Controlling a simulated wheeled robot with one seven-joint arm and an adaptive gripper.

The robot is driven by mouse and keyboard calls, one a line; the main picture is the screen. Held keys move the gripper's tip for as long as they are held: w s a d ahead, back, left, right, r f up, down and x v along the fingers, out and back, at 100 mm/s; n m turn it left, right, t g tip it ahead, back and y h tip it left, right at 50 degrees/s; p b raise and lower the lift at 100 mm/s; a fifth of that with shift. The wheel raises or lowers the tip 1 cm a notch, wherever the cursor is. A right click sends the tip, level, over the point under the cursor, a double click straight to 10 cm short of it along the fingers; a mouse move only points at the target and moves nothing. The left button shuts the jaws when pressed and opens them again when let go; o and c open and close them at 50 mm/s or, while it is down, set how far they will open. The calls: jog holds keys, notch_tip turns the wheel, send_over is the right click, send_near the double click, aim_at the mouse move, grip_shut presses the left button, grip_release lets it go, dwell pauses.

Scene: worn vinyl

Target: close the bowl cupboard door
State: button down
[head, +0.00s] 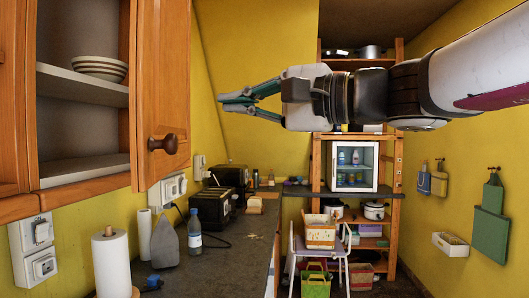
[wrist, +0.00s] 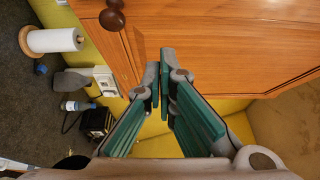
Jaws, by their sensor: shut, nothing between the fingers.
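The bowl cupboard (head: 85,171) hangs on the left wall in the head view. In the wrist view the door (wrist: 220,45) fills the top, with the knob (wrist: 112,20) at upper left. My gripper (head: 221,99) is shut and empty, right of the door, fingers pointing left. In the wrist view its fingertips (wrist: 159,75) overlap the door; I cannot tell whether they touch it.
Below is a dark counter (head: 215,262) with a paper towel roll (head: 112,262), a bottle (head: 195,232), a grey object (head: 165,241) and a black toaster (head: 211,208). A wooden shelf rack (head: 398,165) stands at the back. A chair (head: 340,245) stands before it.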

jog(key=w+f+n+g+y, duration=0.2)
jog(key=w+n+g, duration=0.2)
jog(key=w+g, duration=0.1)
jog(key=n+g+h, duration=0.1)
jog(key=n+g, duration=0.2)
jog(key=g, duration=0.3)
send_near(157, 153)
jog(key=p+x, duration=0.3)
jog(key=x, duration=0.3)
jog(key=shift+a, duration=0.45)
